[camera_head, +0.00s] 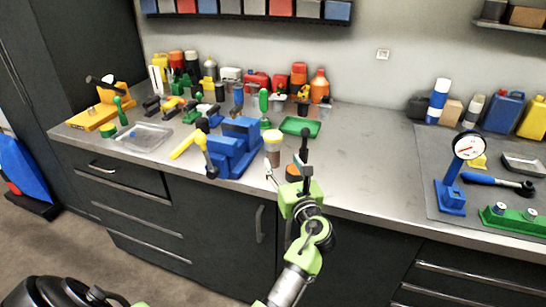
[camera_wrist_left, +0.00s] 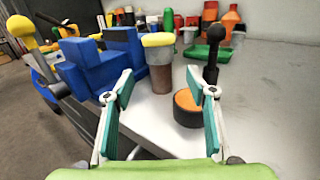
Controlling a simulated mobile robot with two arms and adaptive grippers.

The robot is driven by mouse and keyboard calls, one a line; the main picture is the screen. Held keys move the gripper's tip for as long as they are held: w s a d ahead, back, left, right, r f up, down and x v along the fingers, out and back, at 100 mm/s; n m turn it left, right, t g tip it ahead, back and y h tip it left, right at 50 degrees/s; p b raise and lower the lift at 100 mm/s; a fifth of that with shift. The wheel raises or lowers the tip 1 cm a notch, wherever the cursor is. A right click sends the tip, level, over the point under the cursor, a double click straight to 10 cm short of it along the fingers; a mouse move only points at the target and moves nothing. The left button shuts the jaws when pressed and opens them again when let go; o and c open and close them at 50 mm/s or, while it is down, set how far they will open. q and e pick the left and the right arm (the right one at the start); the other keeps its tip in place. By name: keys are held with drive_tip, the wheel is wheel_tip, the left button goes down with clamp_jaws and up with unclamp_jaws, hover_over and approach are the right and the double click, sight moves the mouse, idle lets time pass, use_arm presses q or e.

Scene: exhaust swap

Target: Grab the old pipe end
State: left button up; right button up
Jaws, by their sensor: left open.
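I cannot tell for certain which piece is the old pipe end. My right gripper is not in view.
A black ball-topped rod (camera_wrist_left: 211,62) rises behind the right finger. A green tray (camera_head: 300,127) and several bottles stand farther back. A clear tray (camera_head: 143,137) lies left of the vise. A gauge on a blue stand (camera_head: 452,190) is at right. The bench right of my gripper is clear.

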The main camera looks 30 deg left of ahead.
sight(275, 150)
use_arm(q)
drive_tip(key=b+x, duration=0.1)
drive_tip(key=x, duration=0.4)
drive_tip(key=shift+w+a+f+b, duration=0.1)
drive_tip(key=shift+w+f+b, duration=0.1)
drive_tip(key=shift+b, duration=0.1)
drive_tip(key=b+x, duration=0.2)
drive_tip(key=x, duration=0.1)
drive_tip(key=b+x, duration=0.1)
drive_tip(key=shift+a+f, duration=0.2)
drive_tip(key=shift+f, duration=0.05)
drive_tip(key=shift+w+a+r+b, duration=0.1)
drive_tip(key=shift+w+a+b, duration=0.25)
drive_tip(key=shift+w, duration=0.05)
drive_tip(key=shift+s+r, duration=0.1)
clamp_jaws()
drive_tip(key=shift+r, duration=0.1)
